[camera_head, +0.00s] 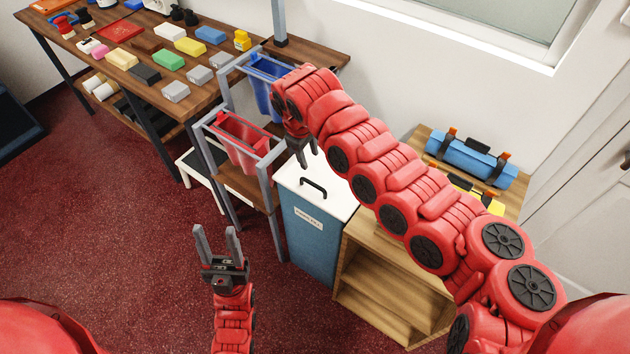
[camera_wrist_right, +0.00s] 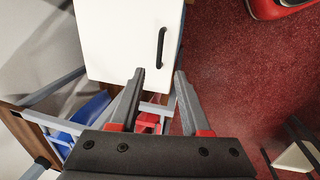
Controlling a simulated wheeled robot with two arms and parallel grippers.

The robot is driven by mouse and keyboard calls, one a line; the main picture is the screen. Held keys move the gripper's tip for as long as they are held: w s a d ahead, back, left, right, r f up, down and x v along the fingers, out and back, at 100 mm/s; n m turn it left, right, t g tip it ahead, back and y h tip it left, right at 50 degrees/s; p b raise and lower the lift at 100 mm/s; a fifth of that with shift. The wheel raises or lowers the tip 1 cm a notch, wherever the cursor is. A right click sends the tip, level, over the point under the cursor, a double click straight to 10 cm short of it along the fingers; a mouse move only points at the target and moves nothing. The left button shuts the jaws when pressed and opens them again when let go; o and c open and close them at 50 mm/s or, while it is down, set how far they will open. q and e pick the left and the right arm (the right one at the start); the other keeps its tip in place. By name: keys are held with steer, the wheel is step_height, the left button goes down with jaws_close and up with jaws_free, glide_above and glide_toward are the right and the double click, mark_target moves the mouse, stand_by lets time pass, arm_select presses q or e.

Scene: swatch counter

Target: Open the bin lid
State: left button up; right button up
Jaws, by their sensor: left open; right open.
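The bin (camera_head: 312,242) is a blue-grey box with a label on its front, standing between the counter and a wooden shelf unit. Its white lid (camera_head: 337,192) lies flat and closed, with a black handle (camera_head: 314,188) near the front edge. In the right wrist view the lid (camera_wrist_right: 115,40) and handle (camera_wrist_right: 161,48) show beyond the fingers. My right gripper (camera_head: 307,158) is open and empty, above the lid's far left side and apart from the handle; it also shows in the right wrist view (camera_wrist_right: 162,85). My left gripper (camera_head: 216,238) is open and empty over the carpet, left of the bin.
A red bin (camera_head: 240,140) and a blue bin (camera_head: 262,85) hang in grey frames beside the bin. The counter (camera_head: 140,55) holds several coloured blocks. The wooden shelf unit (camera_head: 385,290) stands to the right. Red carpet (camera_head: 110,240) is free at left.

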steer(key=p, duration=0.2)
glide_above(316, 185)
steer(key=s+a, duration=0.1)
steer(key=s, duration=0.1)
step_height(316, 185, down, 9)
steer(key=f, duration=0.2)
steer(key=w+f+b, duration=0.1)
steer(key=f, duration=0.2)
steer(key=shift+w+d+f, duration=0.15)
steer(key=shift+d, duration=0.05)
steer(key=shift+w+d+f+b, duration=0.15)
steer(key=shift+f+b, duration=0.3)
steer(key=shift+f, duration=0.1)
jaws_close()
